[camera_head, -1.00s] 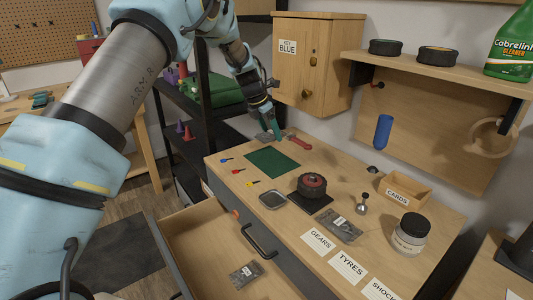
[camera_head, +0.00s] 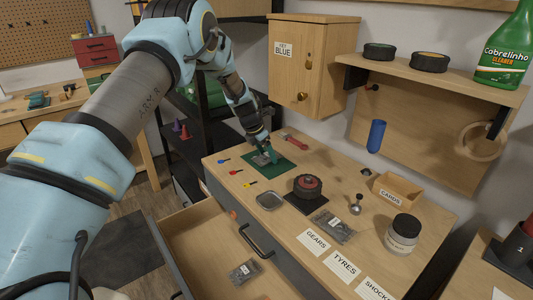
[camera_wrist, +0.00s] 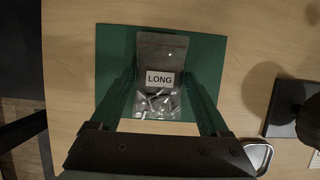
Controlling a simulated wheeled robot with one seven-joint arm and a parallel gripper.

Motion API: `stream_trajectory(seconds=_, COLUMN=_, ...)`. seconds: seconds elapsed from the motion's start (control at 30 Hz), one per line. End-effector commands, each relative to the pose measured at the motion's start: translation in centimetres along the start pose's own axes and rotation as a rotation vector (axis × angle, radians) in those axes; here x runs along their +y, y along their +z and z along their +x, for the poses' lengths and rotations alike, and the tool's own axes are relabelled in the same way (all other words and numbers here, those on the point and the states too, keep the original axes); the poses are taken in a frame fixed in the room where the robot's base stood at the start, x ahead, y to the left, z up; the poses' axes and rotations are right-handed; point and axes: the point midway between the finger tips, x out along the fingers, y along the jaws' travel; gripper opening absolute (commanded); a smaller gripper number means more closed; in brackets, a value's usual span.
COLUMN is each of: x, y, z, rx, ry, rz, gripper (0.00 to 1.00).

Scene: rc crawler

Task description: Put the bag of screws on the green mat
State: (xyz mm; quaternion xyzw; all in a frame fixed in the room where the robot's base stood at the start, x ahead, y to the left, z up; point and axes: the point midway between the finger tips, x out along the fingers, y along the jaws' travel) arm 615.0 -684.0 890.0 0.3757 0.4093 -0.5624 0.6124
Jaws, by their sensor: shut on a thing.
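A clear bag of screws labelled LONG (camera_wrist: 159,80) is between the two green fingers of my gripper (camera_wrist: 160,95) in the wrist view, with the fingers along its sides. The green mat (camera_wrist: 210,50) lies behind and around the bag in that view. In the head view my gripper (camera_head: 267,156) is low over the green mat (camera_head: 284,171), with the small grey bag (camera_head: 260,160) at its fingertips. I cannot tell whether the bag touches the mat.
Another bag (camera_head: 334,227) lies on the bench, and one (camera_head: 244,272) in the open drawer (camera_head: 205,246).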

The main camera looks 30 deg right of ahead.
Motion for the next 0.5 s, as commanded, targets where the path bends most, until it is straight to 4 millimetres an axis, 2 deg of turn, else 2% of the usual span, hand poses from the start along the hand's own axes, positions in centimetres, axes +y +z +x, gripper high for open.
stream_trajectory(seconds=0.03, x=-0.01, y=-0.02, z=0.07, rx=0.000, ry=0.000, rz=0.000, gripper=0.83)
stream_trajectory(seconds=0.2, x=0.00, y=-0.02, z=0.04, rx=0.000, ry=0.000, rz=0.000, gripper=1.00)
stream_trajectory(seconds=0.5, x=0.03, y=0.14, z=-0.39, rx=0.000, ry=0.001, rz=0.000, gripper=1.00)
